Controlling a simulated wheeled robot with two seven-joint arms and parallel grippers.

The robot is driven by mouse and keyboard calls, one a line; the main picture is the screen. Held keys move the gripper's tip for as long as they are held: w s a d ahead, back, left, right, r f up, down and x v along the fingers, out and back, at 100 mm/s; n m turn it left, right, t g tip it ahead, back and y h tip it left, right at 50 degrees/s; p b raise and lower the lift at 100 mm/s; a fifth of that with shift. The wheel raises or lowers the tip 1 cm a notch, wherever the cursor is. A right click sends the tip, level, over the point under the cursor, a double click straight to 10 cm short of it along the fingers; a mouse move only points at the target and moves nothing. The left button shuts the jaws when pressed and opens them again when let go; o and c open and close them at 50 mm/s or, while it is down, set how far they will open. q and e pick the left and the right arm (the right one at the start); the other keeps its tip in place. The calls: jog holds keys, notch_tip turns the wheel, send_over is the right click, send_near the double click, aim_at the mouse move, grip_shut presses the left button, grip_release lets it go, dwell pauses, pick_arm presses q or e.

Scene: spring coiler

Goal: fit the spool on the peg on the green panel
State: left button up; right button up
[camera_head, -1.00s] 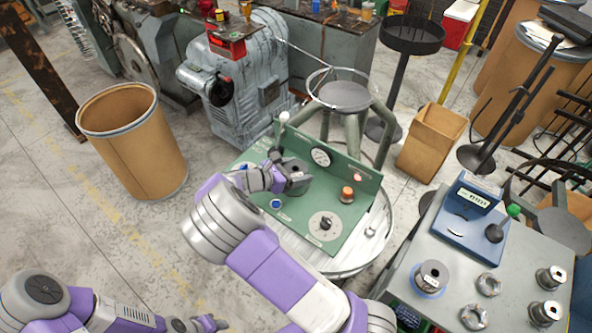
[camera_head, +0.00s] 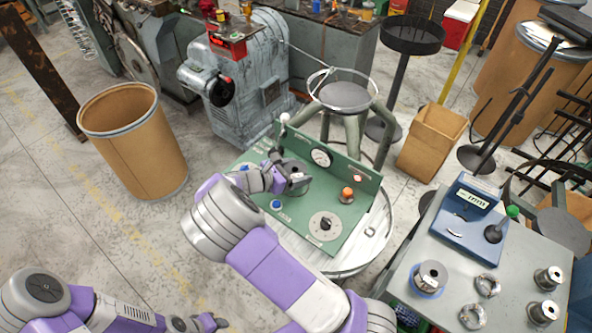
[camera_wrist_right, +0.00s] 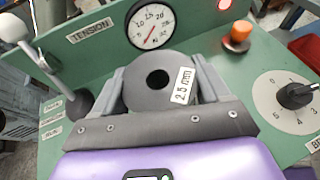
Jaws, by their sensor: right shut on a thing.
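The spool (camera_wrist_right: 153,83) is a dark grey disc with a round centre hole and a white "2.5 mm" label. My right gripper (camera_wrist_right: 160,85) is shut on it, one finger on each side. In the head view the spool (camera_head: 297,177) is over the left-middle of the green panel (camera_head: 295,222), partly covered by my gripper (camera_head: 285,178). The peg does not show; the spool and gripper cover that area, and the hole looks dark. I cannot tell whether the spool touches the panel. My left gripper (camera_head: 208,323) is low at the bottom edge, its jaws unclear.
The panel has an upright back with a tension gauge (camera_wrist_right: 151,24), an orange button (camera_wrist_right: 238,35), a dial (camera_wrist_right: 297,97) and a white-knobbed lever (camera_wrist_right: 14,28). At right, a grey table (camera_head: 415,250) holds a blue scale (camera_head: 470,222) and several spools. A cardboard drum (camera_head: 135,140) stands left.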

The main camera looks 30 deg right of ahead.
jog(key=shift+r+p, duration=0.1)
jog(key=shift+p, duration=0.25)
dwell(0.3)
jog(key=shift+f+b, duration=0.7)
jog(key=shift+f, duration=1.05)
jog(key=o, duration=1.3)
jog(key=shift+o, duration=0.2)
jog(key=p+v, duration=0.1)
jog(key=v, duration=0.6)
jog(key=shift+a+r, duration=0.1)
jog(key=shift+a, duration=0.15)
jog(key=shift+s, duration=0.1)
